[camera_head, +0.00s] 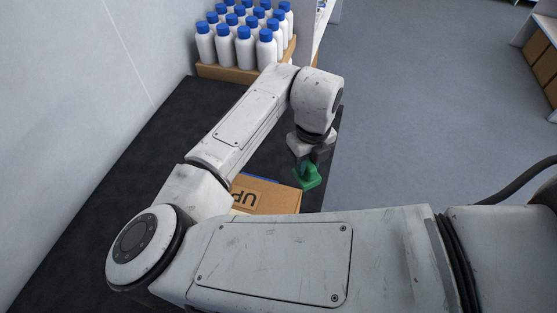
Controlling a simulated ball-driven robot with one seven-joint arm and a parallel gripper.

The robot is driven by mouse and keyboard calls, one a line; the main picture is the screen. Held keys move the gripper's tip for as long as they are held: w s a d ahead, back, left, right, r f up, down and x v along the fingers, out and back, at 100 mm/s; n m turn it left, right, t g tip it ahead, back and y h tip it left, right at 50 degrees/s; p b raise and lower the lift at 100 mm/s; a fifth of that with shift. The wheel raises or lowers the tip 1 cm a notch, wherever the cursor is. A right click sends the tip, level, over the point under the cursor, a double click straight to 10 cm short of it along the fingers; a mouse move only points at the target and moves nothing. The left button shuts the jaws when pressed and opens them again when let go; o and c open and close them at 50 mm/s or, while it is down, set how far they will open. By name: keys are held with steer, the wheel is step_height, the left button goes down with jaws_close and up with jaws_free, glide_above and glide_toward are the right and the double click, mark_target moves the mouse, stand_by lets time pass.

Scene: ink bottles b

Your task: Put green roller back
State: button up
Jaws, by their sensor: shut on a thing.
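My gripper (308,163) is at the right side of the dark table (330,150), near its edge, pointing down. It is shut on a green roller (308,178), which hangs below the jaws, just beyond the far right corner of a cardboard box. The lower jaws and part of the roller are hard to make out. Whether the roller touches the box or the table, I cannot tell.
The cardboard box (272,196), marked "UP", lies in front, partly hidden by my arm. Several white bottles (245,50) with blue caps stand in a cardboard tray (222,73) at the back. A wall (90,90) bounds the left; open floor (430,110) lies right.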

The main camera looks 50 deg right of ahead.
steer(key=shift+w+d+f+p, duration=0.45)
steer(key=shift+w+d+f, duration=0.15)
steer(key=shift+w+f, duration=1.2)
steer(key=shift+w+d+f+p, duration=0.55)
steer(key=shift+w+f, duration=0.9)
steer(key=shift+f, duration=0.55)
steer(key=shift+w+d+f+p, duration=0.35)
steer(key=shift+w+d+f, duration=0.3)
steer(key=shift+w+f, duration=1.15)
steer(key=shift+s+f, duration=0.15)
steer(key=shift+f, duration=0.15)
steer(key=o, duration=1)
step_height(320, 180, up, 12)
steer(key=shift+r+b, duration=0.25)
steer(key=shift+b, duration=0.8)
